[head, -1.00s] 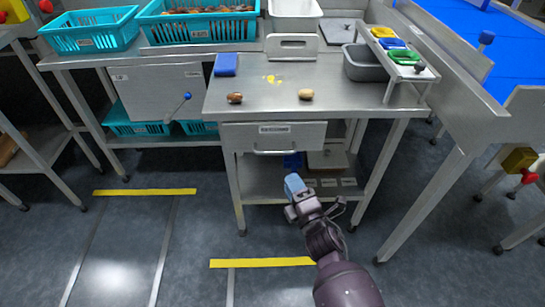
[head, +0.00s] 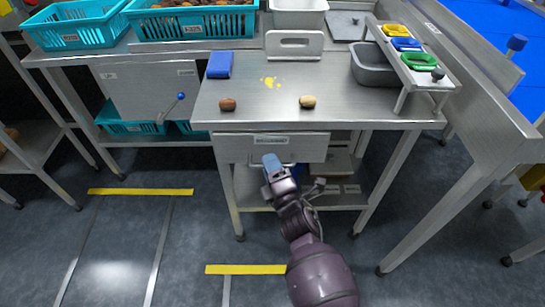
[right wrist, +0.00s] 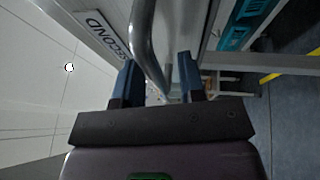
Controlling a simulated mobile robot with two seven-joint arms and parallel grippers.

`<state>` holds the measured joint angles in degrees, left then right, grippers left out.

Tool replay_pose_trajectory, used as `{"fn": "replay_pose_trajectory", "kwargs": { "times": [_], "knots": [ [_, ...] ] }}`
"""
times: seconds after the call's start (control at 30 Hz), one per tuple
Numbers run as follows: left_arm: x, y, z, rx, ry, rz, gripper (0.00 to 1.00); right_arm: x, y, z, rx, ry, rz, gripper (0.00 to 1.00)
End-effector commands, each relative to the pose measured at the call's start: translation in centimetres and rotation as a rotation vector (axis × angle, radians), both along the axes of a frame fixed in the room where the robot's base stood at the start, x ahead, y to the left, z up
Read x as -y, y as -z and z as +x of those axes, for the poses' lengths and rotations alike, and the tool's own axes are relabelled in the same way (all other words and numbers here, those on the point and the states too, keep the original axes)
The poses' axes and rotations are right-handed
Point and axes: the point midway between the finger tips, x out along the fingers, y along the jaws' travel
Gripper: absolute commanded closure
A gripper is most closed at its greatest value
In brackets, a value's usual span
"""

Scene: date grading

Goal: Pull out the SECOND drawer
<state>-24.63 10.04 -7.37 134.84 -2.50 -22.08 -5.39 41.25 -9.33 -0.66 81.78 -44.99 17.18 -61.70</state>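The drawer (head: 308,148) has a grey metal front with a label, under the steel worktable's top, and looks shut. In the right wrist view its label (right wrist: 100,35) reads "SECOND". Its metal bar handle (right wrist: 145,35) runs down between the fingers of my right gripper (right wrist: 158,85). The blue fingers stand apart, one on each side of the bar, with a gap visible. In the head view my right gripper (head: 273,166) is right in front of the drawer front and hides most of the handle. My left gripper is not in view.
The worktable (head: 350,110) carries two brown dates (head: 228,104) (head: 307,102), a blue block (head: 219,64), a grey bin (head: 376,66) and a small rack (head: 412,68) of coloured trays. A lower shelf is below the drawer. The floor in front is clear.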

Motion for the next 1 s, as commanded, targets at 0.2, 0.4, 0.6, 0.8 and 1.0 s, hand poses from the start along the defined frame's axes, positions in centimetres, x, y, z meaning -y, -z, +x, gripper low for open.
{"fn": "replay_pose_trajectory", "kwargs": {
  "times": [0.2,0.4,0.6,0.8,1.0],
  "knots": [
    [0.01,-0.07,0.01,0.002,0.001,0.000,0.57,-0.27,-0.08,0.01,0.000,0.000,0.001,0.63],
    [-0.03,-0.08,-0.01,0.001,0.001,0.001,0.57,-0.24,-0.09,0.02,0.000,0.000,0.001,0.69],
    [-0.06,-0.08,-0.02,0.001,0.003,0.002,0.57,-0.22,-0.08,0.02,0.000,0.001,0.001,1.00],
    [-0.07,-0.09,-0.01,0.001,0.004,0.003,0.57,-0.21,-0.07,0.02,0.000,0.001,0.001,1.00],
    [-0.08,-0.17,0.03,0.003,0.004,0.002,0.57,-0.02,-0.09,0.02,0.000,0.001,0.000,1.00]
  ]
}}
